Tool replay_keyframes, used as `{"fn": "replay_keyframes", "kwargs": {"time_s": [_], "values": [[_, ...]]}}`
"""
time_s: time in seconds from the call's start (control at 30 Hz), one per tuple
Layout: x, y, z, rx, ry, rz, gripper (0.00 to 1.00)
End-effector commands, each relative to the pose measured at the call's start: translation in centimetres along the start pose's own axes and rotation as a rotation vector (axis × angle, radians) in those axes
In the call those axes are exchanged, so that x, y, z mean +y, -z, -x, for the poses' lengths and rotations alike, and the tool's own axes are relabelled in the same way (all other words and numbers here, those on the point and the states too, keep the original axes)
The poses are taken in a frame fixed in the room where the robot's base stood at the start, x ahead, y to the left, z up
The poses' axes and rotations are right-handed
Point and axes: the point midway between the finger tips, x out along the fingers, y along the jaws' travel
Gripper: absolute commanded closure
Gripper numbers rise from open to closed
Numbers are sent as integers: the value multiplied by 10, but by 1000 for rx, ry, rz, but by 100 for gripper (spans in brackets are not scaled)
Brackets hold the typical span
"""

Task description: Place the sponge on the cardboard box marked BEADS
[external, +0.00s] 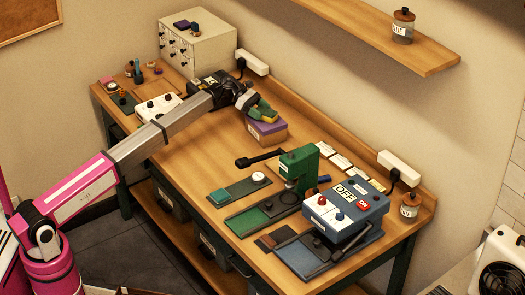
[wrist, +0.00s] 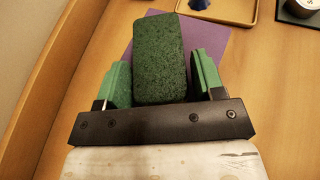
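The sponge (wrist: 160,58) has a dark green face in the wrist view. In the external view the sponge (external: 264,111) shows green and yellow. In the external view my gripper (external: 252,103) is at the back of the table, over the small box (external: 267,133) with a purple top. The purple top (wrist: 212,48) also shows under the sponge in the wrist view. I cannot tell whether the sponge touches it. No BEADS lettering is readable.
A white drawer cabinet (external: 215,47) stands at the back left. A green press (external: 299,168) and a blue switch box (external: 345,211) stand to the right. A power strip (external: 252,62) lies by the wall. The table middle is clear.

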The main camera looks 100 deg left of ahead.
Motion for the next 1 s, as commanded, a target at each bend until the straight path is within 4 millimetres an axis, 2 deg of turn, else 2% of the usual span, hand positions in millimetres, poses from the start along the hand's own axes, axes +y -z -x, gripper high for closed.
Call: {"fn": "replay_keyframes", "kwargs": {"time_s": [0.37, 0.47, 0.8, 1.0], "values": [[0, -3, 1, 0, 0, -1, 25], [0, -3, 10, 0, -1, -1, 25], [0, -2, 74, 0, -3, 0, 25], [0, -3, 106, -1, -2, -1, 25]]}}
